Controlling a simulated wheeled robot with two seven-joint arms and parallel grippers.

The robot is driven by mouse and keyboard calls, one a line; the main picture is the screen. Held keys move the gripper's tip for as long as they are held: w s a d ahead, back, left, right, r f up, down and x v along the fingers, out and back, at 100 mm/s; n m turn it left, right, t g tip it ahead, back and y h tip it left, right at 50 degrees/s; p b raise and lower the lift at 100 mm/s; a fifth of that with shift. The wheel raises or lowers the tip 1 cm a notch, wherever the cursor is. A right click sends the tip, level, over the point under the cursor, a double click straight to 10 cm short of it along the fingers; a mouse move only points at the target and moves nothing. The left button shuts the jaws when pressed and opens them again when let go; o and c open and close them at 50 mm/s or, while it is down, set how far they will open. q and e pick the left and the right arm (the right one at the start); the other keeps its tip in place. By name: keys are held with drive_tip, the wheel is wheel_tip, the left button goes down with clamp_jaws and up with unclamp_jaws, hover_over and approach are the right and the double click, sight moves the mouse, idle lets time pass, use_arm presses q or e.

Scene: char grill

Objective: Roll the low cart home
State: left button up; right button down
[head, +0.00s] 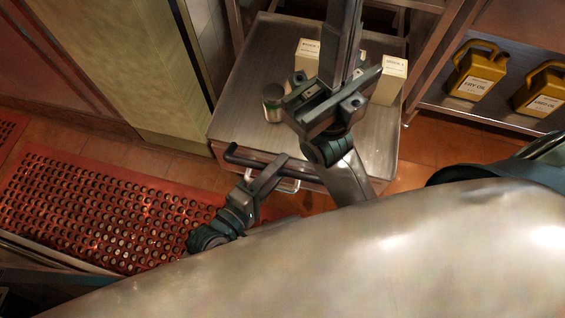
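The low cart (237,116) has a bare steel top and stands in the upper middle of the head view. A dark bar handle (240,156) runs along its near edge. My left gripper (270,174) is at this handle, with a finger lying across the bar. The far side of its grip is hidden, so I cannot tell whether it is closed around the bar. My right gripper (343,45) is over the cart top and hides part of it. Its fingers overlap in this view, so their opening is unclear.
A can (272,103) and pale boxes (391,82) stand on the cart. Yellow oil jugs (477,78) sit on a steel shelf (455,111) at right. A pale panel (120,65) stands left of the cart. A red perforated mat (95,205) covers the floor at left.

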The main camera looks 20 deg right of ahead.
use_arm(q)
clamp_jaws()
drive_tip(key=shift+w, duration=0.1)
